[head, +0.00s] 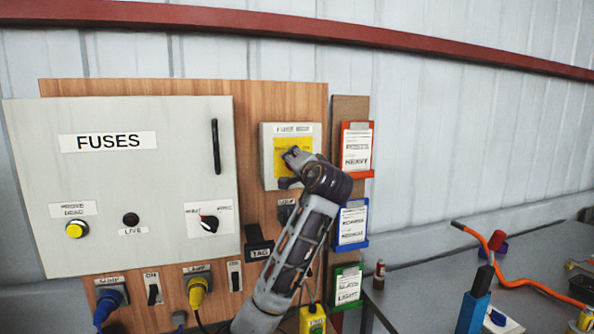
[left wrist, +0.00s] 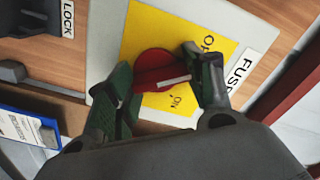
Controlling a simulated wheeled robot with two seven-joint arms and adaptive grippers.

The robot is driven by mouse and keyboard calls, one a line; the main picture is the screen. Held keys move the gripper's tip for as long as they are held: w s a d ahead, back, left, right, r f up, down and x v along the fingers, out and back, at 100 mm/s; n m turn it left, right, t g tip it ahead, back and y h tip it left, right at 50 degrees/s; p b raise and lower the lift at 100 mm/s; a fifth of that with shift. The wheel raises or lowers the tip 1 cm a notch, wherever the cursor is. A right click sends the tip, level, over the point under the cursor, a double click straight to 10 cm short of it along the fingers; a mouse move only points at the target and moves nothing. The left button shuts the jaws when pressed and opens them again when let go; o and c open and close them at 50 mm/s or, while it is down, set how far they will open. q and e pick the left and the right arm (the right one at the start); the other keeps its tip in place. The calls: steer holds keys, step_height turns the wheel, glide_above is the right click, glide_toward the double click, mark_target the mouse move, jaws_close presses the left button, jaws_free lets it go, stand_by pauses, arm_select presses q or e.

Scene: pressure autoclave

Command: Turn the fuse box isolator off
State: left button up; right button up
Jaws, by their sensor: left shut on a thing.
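The fuse box isolator (head: 267,176) is a pale box with a yellow plate, right of the large FUSES cabinet in the head view. In the left wrist view its yellow plate (left wrist: 150,25) bears OFF and ON lettering and a round red knob (left wrist: 152,58) with a raised bar. A white stripe on the bar points right in that view, between the two words. My left gripper (left wrist: 160,76) is shut on the knob's bar, one finger on each side. In the head view the left gripper (head: 294,160) hides the knob. My right gripper is not in view.
The FUSES cabinet (head: 120,185) has a dial, a lamp and a yellow button. Plugs and switches sit below it. Card holders (head: 355,150) hang just right of my arm. A grey bench (head: 430,290) with an orange-handled tool stands at the right.

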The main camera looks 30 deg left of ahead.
arm_select(q)
steer(key=shift+f+n, duration=0.1)
steer(key=shift+n, duration=0.5)
steer(key=shift+n+b, duration=0.4)
steer(key=shift+b, duration=0.05)
steer(key=o, duration=1)
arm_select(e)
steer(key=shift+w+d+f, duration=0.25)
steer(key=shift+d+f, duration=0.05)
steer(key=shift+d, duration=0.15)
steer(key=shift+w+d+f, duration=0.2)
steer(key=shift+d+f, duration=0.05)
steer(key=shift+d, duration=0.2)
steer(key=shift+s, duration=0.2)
arm_select(q)
steer(key=shift+s+d, duration=0.1)
steer(key=shift+v, duration=5.9)
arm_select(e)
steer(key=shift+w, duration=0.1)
